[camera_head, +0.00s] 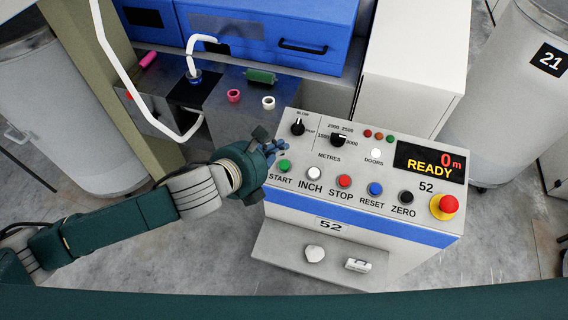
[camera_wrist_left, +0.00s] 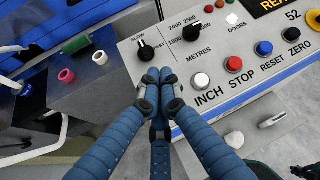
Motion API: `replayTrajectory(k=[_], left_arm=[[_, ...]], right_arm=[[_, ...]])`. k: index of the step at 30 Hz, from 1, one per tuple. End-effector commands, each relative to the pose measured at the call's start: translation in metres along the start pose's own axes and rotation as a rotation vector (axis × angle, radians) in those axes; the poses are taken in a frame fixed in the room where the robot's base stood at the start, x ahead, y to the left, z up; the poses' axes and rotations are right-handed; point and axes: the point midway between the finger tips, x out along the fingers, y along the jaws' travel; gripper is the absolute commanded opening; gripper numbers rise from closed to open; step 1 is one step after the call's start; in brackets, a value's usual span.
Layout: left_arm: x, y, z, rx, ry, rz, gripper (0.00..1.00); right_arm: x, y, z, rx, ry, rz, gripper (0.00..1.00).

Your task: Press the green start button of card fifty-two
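The green START button (camera_head: 284,166) is the leftmost in the row on the sloped control panel (camera_head: 302,204) of card 52. My left gripper (camera_head: 276,149) is just above and left of it in the head view, with its blue fingers over the panel's left edge. In the left wrist view the fingers of my left gripper (camera_wrist_left: 157,76) are drawn together with nothing visible between them. They hide the green button there. I cannot tell whether the fingertips touch the panel. The display (camera_head: 430,161) reads READY and 0 m. My right gripper is not in view.
Beside START are the white INCH (camera_head: 314,173), red STOP (camera_head: 345,181), blue RESET (camera_head: 375,188) and black ZERO (camera_head: 406,196) buttons. A red emergency knob (camera_head: 448,203) is at the right. Bobbin rings (camera_head: 268,102) lie on the dark shelf behind.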

Motion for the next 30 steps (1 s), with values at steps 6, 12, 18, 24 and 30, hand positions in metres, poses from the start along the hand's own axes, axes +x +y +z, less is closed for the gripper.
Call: replayTrajectory(k=[6,12,18,24,30], left_arm=[[0.012,0.005,-0.013,-0.002,0.0,0.001,0.0],[0.03,0.012,-0.031,-0.002,-0.001,0.0,0.0],[0.048,0.019,-0.047,-0.002,0.001,0.001,0.0],[0.059,0.024,-0.056,-0.001,-0.001,0.001,0.0],[0.06,0.024,-0.057,-0.002,0.0,0.0,0.0]], right_arm=[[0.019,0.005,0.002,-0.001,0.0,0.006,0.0],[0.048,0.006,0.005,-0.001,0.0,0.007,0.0],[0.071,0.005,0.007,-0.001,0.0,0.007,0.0],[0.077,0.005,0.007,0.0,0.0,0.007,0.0],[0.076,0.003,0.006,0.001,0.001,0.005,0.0]])
